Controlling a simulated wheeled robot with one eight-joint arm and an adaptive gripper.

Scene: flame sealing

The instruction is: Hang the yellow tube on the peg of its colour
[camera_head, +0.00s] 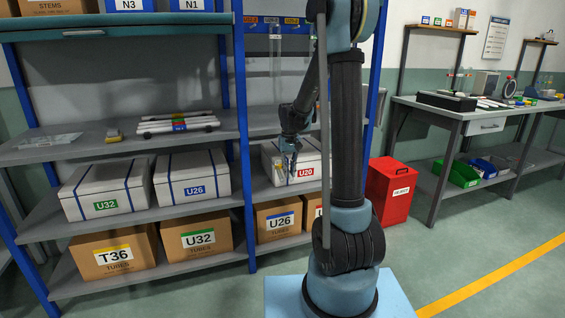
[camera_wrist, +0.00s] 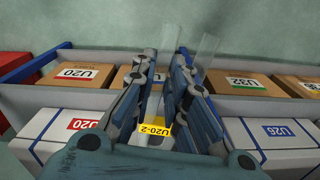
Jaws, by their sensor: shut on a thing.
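The yellow tube is clear glass with a yellow label (camera_wrist: 154,130) reading U20-2 in the wrist view. My gripper (camera_wrist: 167,90) is shut on it, with a finger on either side. The clear glass makes its full outline hard to follow. In the head view my gripper (camera_head: 290,168) points down in front of the white U20 box, on the middle shelf level. The peg rail (camera_head: 262,29) is at the top of the right bay, with red, blue and yellow labels. The yellow label (camera_head: 291,20) is right of the blue one. The pegs themselves are too small to make out.
A clear tube (camera_head: 276,52) hangs below the blue label. My arm hides part of the rail's right side. A blue shelf post (camera_head: 241,130) stands left of my gripper. A rack of tubes (camera_head: 178,123) lies on the left shelf. A red bin (camera_head: 392,192) stands at right.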

